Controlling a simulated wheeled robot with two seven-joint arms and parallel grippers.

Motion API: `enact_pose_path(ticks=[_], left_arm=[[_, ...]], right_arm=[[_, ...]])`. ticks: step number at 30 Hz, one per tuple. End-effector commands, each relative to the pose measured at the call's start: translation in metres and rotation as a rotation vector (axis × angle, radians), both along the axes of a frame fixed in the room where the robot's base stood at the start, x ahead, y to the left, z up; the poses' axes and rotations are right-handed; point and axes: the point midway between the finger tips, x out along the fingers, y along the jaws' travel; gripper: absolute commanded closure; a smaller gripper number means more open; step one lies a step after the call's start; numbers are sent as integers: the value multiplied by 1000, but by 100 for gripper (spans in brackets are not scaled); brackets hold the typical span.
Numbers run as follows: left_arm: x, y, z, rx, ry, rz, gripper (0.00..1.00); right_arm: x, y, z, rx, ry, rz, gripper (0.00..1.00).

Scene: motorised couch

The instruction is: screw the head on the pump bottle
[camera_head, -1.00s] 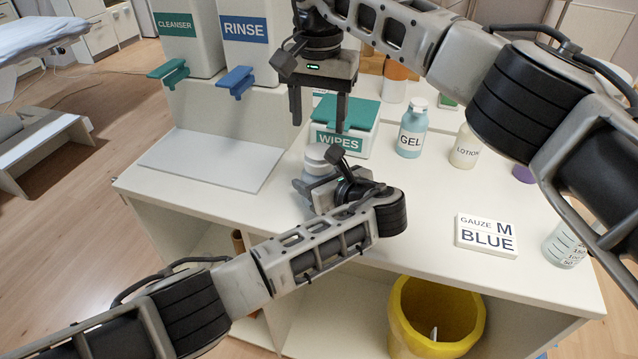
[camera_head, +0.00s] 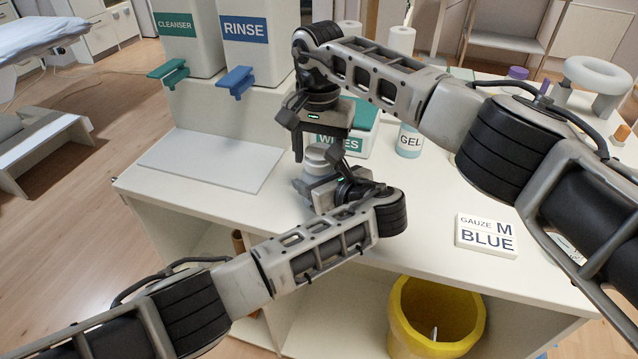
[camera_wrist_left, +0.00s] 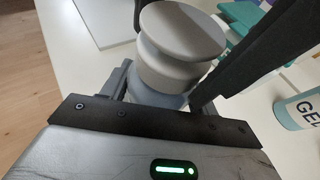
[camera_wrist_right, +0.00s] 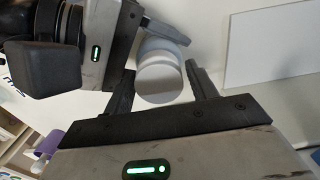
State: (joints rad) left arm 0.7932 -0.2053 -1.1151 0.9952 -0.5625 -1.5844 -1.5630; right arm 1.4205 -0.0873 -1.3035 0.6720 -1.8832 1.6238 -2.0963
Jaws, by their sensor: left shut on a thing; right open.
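The pump bottle stands upright on the white counter, its pale round head (camera_head: 315,154) on top; whether the head is threaded tight cannot be told. In the left wrist view the head (camera_wrist_left: 182,42) is a wide disc over a narrower collar, above the blue-grey bottle body (camera_wrist_left: 158,93). My left gripper (camera_head: 318,178) is shut on the bottle body, low at the counter. My right gripper (camera_head: 319,152) points down from above, open, with its fingers on either side of the head. The right wrist view shows the head (camera_wrist_right: 160,78) between those fingers, with gaps visible.
A wipes box (camera_head: 362,118) with a green lid stands close behind the grippers, and a GEL bottle (camera_head: 408,142) is to its right. A gauze box (camera_head: 486,235) lies at the front right. A white mat (camera_head: 205,160) lies left. A yellow bin (camera_head: 436,320) stands below.

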Motion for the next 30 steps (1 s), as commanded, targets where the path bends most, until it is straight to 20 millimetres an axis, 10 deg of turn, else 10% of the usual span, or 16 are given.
enact_pose_path(ticks=[5,26,27,30], left_arm=[[0,0,0,-1,1,-1,100],[0,-1,0,-1,1,-3,100],[0,-1,0,-1,1,-3,100],[0,-1,0,-1,1,-3,100]], right_arm=[[0,0,0,1,0,1,80],[0,2,0,4,0,-284,81],[0,2,1,4,0,-283,48],[0,1,0,3,0,-283,32]])
